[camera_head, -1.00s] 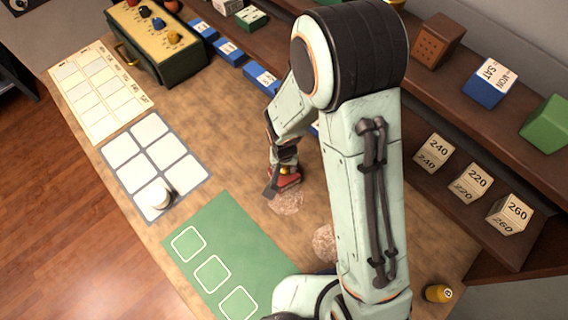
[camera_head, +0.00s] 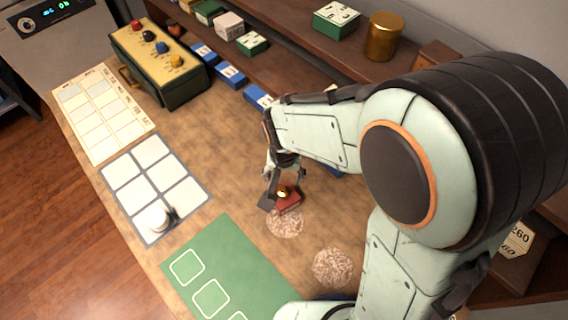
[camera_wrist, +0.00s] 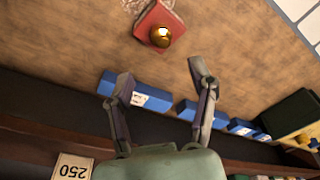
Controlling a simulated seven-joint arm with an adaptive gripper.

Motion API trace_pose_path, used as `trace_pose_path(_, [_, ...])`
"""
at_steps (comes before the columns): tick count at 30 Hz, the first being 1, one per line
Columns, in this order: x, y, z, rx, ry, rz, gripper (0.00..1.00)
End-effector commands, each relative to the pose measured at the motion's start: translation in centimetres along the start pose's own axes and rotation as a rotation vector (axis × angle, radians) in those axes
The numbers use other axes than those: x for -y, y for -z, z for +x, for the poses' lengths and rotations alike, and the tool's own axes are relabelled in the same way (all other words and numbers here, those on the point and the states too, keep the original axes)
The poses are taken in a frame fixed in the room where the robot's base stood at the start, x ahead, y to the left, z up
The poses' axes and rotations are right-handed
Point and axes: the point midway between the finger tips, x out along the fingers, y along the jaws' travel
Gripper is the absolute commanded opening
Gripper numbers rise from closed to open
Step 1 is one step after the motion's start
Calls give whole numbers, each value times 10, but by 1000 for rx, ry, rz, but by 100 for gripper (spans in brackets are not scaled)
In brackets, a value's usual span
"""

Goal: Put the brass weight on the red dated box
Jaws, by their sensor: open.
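The red box (camera_head: 290,203) lies on the wooden table by the edge of a speckled round patch. The round, shiny brass weight (camera_head: 283,192) rests on top of it. The wrist view shows the red box (camera_wrist: 153,19) at the top, with the brass weight (camera_wrist: 160,37) on its face. Any date on the box cannot be read. My gripper (camera_head: 283,187) is open close to the box in the head view. In the wrist view my gripper's two fingers (camera_wrist: 163,82) are spread and empty, apart from the weight.
Blue boxes (camera_wrist: 137,94) line the shelf edge behind the box. A green mat (camera_head: 210,270), a white-squared mat (camera_head: 138,178) with a white round piece (camera_head: 157,217), and a knobbed box (camera_head: 160,65) stand to the left. A second speckled patch (camera_head: 332,268) is bare.

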Motion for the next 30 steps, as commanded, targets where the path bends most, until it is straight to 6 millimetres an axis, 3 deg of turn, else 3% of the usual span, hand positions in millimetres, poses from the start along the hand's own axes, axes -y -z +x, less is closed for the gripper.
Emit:
trace_pose_path(3, [0,1,-16,-3,1,0,57])
trace_pose_path(8, [0,0,-24,0,0,0,57])
trace_pose_path(11, [-12,-6,-35,9,-1,2,57])
trace_pose_path(14, [-37,-26,-62,36,4,-4,57])
trace_pose_path(18, [-72,-74,-99,94,27,-33,57])
trace_pose_path(21, [-86,-108,-115,126,49,-63,57])
trace_pose_path(25, [-92,-134,-124,150,69,-93,57])
trace_pose_path(30, [-93,-141,-125,161,74,-103,57])
